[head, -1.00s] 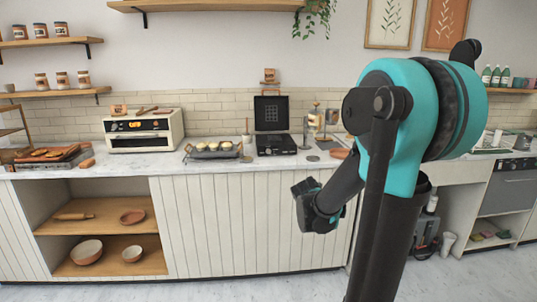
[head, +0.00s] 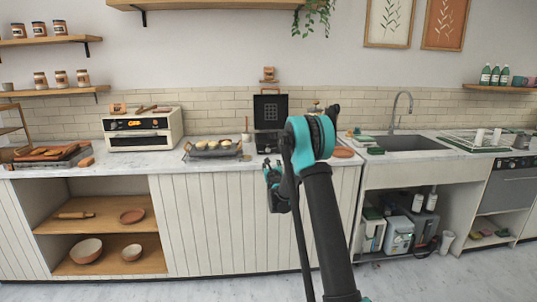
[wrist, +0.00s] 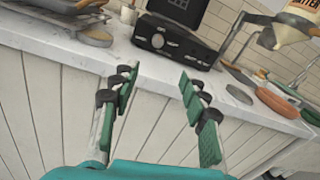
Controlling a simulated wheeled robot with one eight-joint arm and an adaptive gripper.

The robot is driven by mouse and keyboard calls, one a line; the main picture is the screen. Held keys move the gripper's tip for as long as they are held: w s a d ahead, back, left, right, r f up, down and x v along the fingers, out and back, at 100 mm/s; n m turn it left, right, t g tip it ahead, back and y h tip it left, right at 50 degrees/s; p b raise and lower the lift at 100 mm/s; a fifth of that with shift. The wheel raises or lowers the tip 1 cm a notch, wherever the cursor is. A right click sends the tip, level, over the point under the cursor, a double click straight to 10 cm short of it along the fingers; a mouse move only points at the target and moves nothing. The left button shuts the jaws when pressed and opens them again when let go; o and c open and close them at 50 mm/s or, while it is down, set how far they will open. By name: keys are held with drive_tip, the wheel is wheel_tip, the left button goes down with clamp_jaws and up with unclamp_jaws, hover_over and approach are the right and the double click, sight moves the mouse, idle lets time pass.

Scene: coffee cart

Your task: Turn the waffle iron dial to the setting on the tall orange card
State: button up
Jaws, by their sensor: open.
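The black waffle iron (head: 270,108) stands on the counter with its gridded lid raised; my arm hides part of its base in the head view. In the wrist view its front panel (wrist: 175,42) shows a round dial (wrist: 158,41), whose pointer setting is too small to read. My gripper (wrist: 160,80) is open and empty, in front of the counter edge and short of the dial. In the head view my gripper (head: 273,186) is below counter height.
A tray of pale rounds (head: 212,149) sits left of the waffle iron, with a toaster oven (head: 143,130) further left. The counter edge (wrist: 150,68) lies ahead.

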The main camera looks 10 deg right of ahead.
sight(268, 151)
drive_tip(key=w, duration=1.7)
drive_tip(key=shift+w+d+f, duration=0.1)
drive_tip(key=shift+w+d, duration=0.05)
drive_tip(key=shift+w, duration=0.15)
clamp_jaws()
